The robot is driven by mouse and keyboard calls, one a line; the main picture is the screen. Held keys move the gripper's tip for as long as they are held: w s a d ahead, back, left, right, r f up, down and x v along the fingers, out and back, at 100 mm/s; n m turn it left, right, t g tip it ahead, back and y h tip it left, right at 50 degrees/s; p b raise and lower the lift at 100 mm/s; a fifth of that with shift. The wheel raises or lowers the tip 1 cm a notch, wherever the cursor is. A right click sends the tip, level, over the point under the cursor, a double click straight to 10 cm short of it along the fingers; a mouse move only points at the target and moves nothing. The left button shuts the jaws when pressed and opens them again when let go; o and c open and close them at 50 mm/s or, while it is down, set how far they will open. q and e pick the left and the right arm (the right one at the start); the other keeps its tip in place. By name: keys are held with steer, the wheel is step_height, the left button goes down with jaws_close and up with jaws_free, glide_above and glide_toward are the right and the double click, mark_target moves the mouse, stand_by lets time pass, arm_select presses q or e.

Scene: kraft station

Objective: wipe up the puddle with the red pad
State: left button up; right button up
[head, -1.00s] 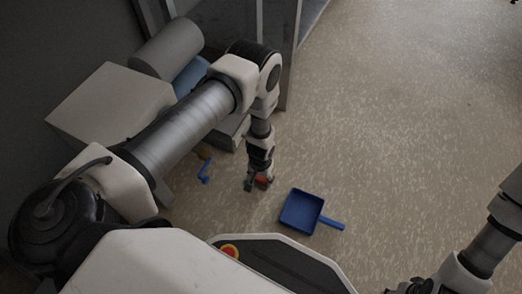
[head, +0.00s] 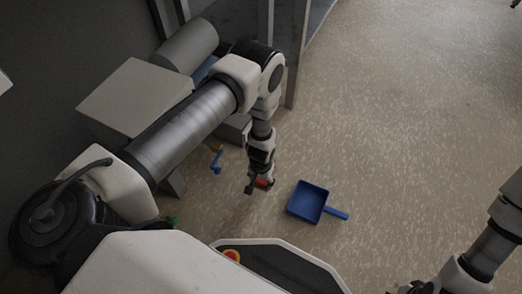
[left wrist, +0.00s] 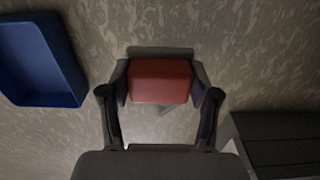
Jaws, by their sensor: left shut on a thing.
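My left gripper (head: 257,187) points down near the floor and is shut on the red pad (head: 264,183). In the left wrist view the red pad (left wrist: 160,81) sits between the two fingers (left wrist: 160,98), with its broad face toward the camera. Whether the pad touches the floor is hard to tell. A faint paler patch shows on the floor between the fingers below the pad in the wrist view, but I cannot tell whether it is the puddle. My right gripper (head: 405,287) is only partly in view at the bottom edge, and its jaws are unclear.
A blue dustpan (head: 307,202) lies on the floor right of the left gripper. A small blue item (head: 216,160) lies to its left, near a pale box (head: 135,97) and a grey cylinder (head: 187,48). A metal frame post (head: 296,60) stands behind. Open floor extends right.

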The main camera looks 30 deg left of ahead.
arm_select(q)
steer(key=shift+r+p, duration=1.8)
steer(key=shift+r, duration=0.7)
steer(key=shift+w, duration=0.1)
